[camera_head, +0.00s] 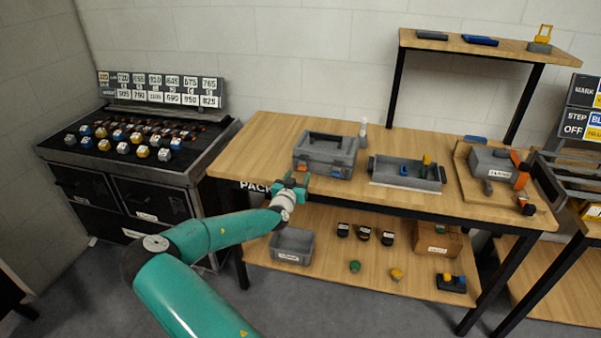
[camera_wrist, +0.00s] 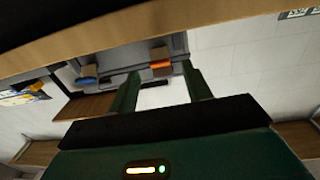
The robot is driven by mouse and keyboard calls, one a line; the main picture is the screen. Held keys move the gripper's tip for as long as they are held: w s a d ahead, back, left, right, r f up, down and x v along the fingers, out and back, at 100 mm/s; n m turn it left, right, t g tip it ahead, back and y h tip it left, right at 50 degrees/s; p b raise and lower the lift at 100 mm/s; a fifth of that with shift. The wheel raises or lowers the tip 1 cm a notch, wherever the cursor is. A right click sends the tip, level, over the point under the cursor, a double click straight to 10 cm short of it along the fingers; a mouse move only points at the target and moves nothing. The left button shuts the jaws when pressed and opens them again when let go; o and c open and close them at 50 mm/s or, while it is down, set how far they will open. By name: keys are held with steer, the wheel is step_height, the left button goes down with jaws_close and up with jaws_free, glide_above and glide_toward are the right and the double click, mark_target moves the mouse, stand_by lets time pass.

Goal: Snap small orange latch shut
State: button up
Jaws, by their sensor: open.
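I cannot tell whether the orange latch is raised or flush.
The workbench (camera_head: 262,140) front edge is close to my gripper. A grey tray (camera_head: 378,178) with small parts stands right of the case. A wooden board (camera_head: 467,190) with a grey device is farther right. A grey bin (camera_head: 292,246) sits on the lower shelf.

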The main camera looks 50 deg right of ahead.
mark_target(302, 170)
steer(key=shift+x, duration=1.75)
steer(key=shift+c, duration=0.4)
steer(key=c, duration=0.9)
